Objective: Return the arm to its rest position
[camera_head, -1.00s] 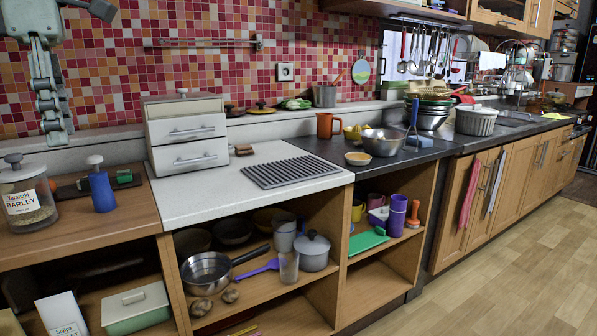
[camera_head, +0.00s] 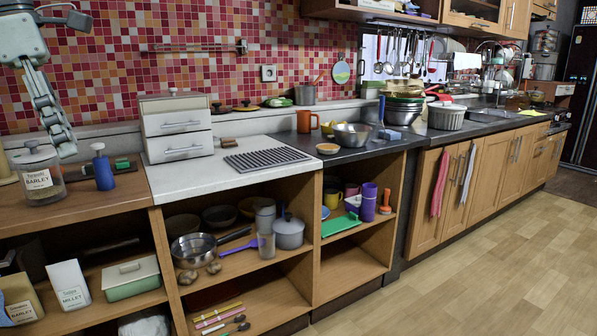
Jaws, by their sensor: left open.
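My left gripper (camera_head: 62,138) hangs at the upper left of the head view, pointing down, with nothing in it. It is open. The arm comes in from the left edge. My right gripper is not in view. The utensil rail (camera_head: 195,47) on the wall is bare along its visible length.
A blue bottle (camera_head: 103,170) stands on the wooden counter right of the jar. A white drawer box (camera_head: 176,122) stands on the pale counter beside a dark drying rack (camera_head: 266,158). Open shelves below hold a pan (camera_head: 193,247) and pots. The floor (camera_head: 470,265) at right is clear.

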